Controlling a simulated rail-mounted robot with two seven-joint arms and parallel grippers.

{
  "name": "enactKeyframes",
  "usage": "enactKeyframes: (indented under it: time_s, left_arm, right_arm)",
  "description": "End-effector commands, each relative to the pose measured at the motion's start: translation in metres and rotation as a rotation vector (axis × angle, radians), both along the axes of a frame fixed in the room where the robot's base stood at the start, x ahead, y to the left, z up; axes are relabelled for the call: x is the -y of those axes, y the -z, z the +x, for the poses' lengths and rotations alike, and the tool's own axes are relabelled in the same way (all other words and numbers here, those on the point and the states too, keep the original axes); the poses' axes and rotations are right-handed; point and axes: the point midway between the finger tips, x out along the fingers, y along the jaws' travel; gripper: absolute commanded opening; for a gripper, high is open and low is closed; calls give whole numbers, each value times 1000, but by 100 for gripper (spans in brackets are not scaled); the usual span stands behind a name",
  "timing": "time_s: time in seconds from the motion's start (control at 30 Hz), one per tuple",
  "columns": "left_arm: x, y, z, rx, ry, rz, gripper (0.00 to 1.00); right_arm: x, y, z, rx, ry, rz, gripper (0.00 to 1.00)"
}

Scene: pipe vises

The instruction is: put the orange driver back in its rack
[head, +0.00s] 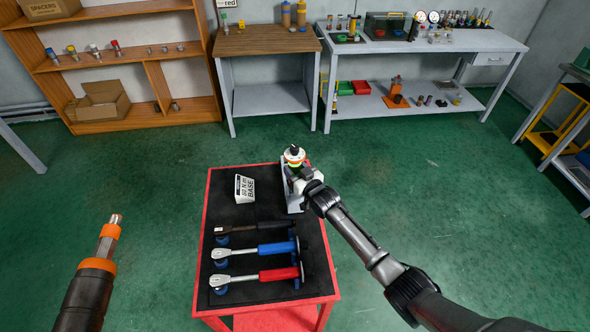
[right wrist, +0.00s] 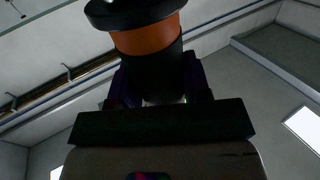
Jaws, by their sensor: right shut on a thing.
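My right gripper (head: 298,170) is at the far right corner of the red cart. It is shut on an upright banded thing, which I take to be the orange driver (head: 293,153), with a dark top. The right wrist view shows the driver's orange band (right wrist: 148,38) between black parts, above the gripper's dark fingers (right wrist: 160,95). A pale grey stand (head: 292,200), perhaps the rack, is just below the gripper, partly hidden by it. I cannot tell whether the driver touches it. At the lower left, my left arm ends in a small tip (head: 116,219); its jaws cannot be made out.
The cart's black top (head: 215,300) holds a white BASE block (head: 245,188) and wrenches with black, blue (head: 276,249) and red (head: 278,274) grips. A wooden shelf (head: 150,55) and workbenches (head: 430,40) stand behind. Green floor is clear around the cart.

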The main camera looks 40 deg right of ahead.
Motion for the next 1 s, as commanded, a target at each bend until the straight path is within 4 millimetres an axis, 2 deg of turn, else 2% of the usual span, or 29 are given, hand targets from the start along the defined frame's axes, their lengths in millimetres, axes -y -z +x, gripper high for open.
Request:
enactKeyframes:
  time_s: [1.0]
  left_arm:
    - [3, 9, 0, 1, -6, -10, 43]
  right_arm:
    - [0, 9, 1, 7, 0, -1, 6]
